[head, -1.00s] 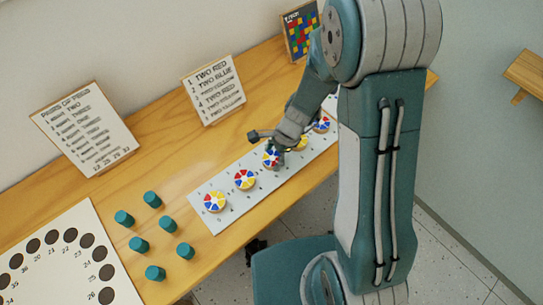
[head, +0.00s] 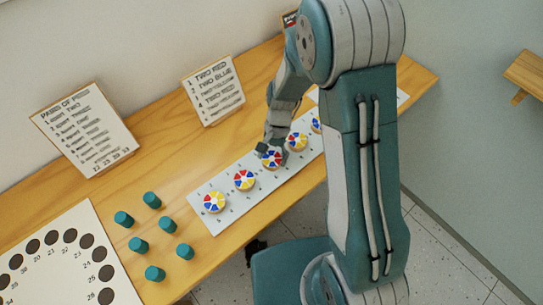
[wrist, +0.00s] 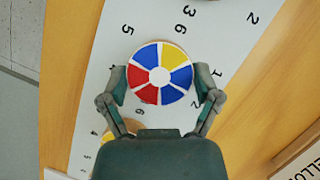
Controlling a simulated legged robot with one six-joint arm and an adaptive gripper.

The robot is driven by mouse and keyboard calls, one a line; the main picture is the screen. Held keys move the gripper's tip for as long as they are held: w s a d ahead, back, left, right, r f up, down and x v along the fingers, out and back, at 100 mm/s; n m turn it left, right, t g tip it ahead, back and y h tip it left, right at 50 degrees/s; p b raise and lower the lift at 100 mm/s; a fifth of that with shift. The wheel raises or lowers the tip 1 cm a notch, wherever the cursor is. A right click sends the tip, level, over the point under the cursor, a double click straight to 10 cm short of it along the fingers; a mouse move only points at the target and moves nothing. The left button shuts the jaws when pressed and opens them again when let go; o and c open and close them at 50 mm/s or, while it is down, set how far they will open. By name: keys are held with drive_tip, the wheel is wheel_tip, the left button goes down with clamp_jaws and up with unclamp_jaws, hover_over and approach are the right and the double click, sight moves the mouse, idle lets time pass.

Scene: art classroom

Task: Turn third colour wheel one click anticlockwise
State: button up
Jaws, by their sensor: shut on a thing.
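The third colour wheel from the left (head: 272,160) sits on the pale numbered strip (head: 226,222) on the wooden table.
Another wheel (head: 214,202) is at the strip's left end, and one (head: 316,125) is partly hidden by my arm. Several teal pegs (head: 138,245) stand left of the strip. A white board with dark holes (head: 75,275) lies further left. Two signs (head: 84,130) (head: 213,90) lean at the back.

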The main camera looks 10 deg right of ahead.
drive_tip(key=shift+w+r+n, duration=0.1)
drive_tip(key=shift+w+n, duration=0.15)
drive_tip(key=shift+n, duration=0.25)
drive_tip(key=shift+h, duration=0.3)
drive_tip(key=o, duration=0.9)
drive_tip(key=shift+o, duration=0.2)
drive_tip(key=shift+s, duration=0.1)
drive_tip(key=v, duration=1.2)
